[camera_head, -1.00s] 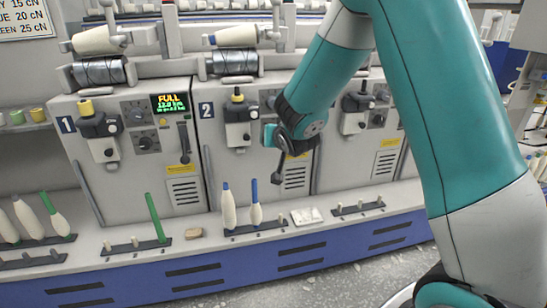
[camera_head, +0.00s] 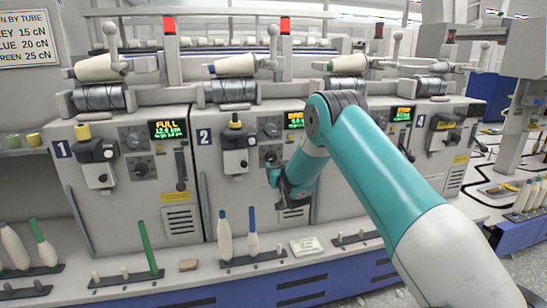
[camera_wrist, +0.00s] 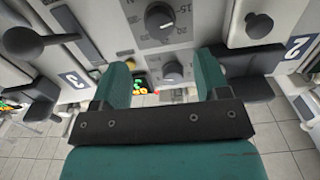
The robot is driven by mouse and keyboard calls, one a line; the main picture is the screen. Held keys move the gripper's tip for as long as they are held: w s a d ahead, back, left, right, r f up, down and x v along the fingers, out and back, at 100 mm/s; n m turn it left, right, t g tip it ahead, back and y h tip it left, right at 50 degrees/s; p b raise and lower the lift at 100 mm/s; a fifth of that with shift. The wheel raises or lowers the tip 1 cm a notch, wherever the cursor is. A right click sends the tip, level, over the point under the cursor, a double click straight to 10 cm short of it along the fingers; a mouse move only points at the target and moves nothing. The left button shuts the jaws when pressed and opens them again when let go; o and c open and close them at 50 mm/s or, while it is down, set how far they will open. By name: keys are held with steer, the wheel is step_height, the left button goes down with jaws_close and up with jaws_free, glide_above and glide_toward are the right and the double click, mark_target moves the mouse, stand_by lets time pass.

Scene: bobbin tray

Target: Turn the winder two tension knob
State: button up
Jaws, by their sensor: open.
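Winder two is the grey unit marked "2" (camera_head: 203,137) in the head view. Its front carries an upper knob (camera_head: 270,130) and a lower knob (camera_head: 271,157), both dark and round. My gripper (camera_head: 274,178) is just below and right of the lower knob, in front of the panel. In the wrist view, which is upside down, the lower knob (camera_wrist: 160,18) has a printed scale with "15" beside it. The upper knob (camera_wrist: 173,72) shows between my two teal fingers (camera_wrist: 163,66). The fingers are apart and empty. Contact with the panel cannot be told.
A yarn holder block (camera_head: 235,160) projects left of winder two's knobs. A display (camera_head: 295,120) sits at upper right, partly behind my arm. Blue-tipped tubes (camera_head: 225,235) stand on the ledge below, beside a white pad (camera_head: 306,246). Winder one (camera_head: 60,150) shows "FULL".

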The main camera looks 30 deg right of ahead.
mark_target(273, 158)
steer(key=x, duration=0.7)
steer(key=shift+w+f, duration=0.1)
steer(key=shift+w, duration=0.2)
steer(key=shift+b, duration=0.3)
steer(key=c, duration=0.9)
